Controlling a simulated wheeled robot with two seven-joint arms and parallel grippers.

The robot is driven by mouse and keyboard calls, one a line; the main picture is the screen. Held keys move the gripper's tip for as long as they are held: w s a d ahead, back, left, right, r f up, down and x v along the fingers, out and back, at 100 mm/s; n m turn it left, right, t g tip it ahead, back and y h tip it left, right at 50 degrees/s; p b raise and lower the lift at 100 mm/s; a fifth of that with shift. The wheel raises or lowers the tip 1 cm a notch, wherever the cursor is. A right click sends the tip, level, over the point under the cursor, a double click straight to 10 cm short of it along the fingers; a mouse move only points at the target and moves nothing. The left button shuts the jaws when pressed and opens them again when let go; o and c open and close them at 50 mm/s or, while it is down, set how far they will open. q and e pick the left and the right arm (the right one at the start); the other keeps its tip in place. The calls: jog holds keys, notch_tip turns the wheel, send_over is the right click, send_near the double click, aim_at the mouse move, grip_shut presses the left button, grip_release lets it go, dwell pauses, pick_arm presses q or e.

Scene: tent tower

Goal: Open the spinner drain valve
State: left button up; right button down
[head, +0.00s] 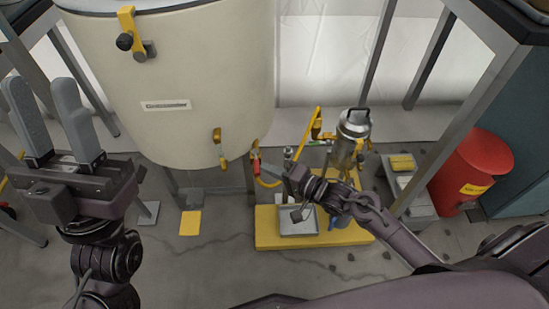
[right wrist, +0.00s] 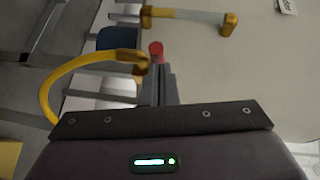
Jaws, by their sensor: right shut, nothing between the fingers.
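The spinner is a large cream drum (head: 180,90) in the head view, with a label on its front. Its drain valve, with a red handle end (head: 256,162), sits at the drum's lower right. In the right wrist view the red end (right wrist: 156,48) shows just beyond my right fingertips. My right gripper (head: 267,168) is shut and empty, its fingertips (right wrist: 162,72) at or very near the red part; I cannot tell whether they touch. A yellow hose (right wrist: 75,67) runs from the brass fitting beside it. My left gripper (head: 46,90) is open and empty, left of the drum.
A yellow platform (head: 270,232) holds a grey tray (head: 299,224) and a steel canister (head: 350,135) below and right of the valve. A red bin (head: 470,170) stands at the right. Metal frame legs (head: 455,110) rise on the right. The floor in front is mostly clear.

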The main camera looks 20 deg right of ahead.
pick_arm(q)
jog(key=w+d+f+n+g+y+p, duration=0.1)
jog(key=w+d+f+g+y, duration=0.1)
jog(key=f, duration=0.6)
jog(key=w+d+f+g+y+p, duration=0.1)
jog(key=w+d+f+g+y, duration=0.1)
jog(key=w+f+g+y, duration=0.2)
jog(key=w+f+g, duration=0.3)
jog(key=f, duration=0.1)
jog(key=shift+w+d+n+y, duration=0.3)
jog(key=shift+d+n, duration=0.05)
jog(key=shift+n, duration=0.05)
pick_arm(e)
jog(key=shift+s+a+f+m+t+h, duration=0.15)
jog(key=shift+a+m+t+h, duration=0.3)
jog(key=shift+m+t+h, duration=0.35)
pick_arm(q)
jog(key=shift+f, duration=0.1)
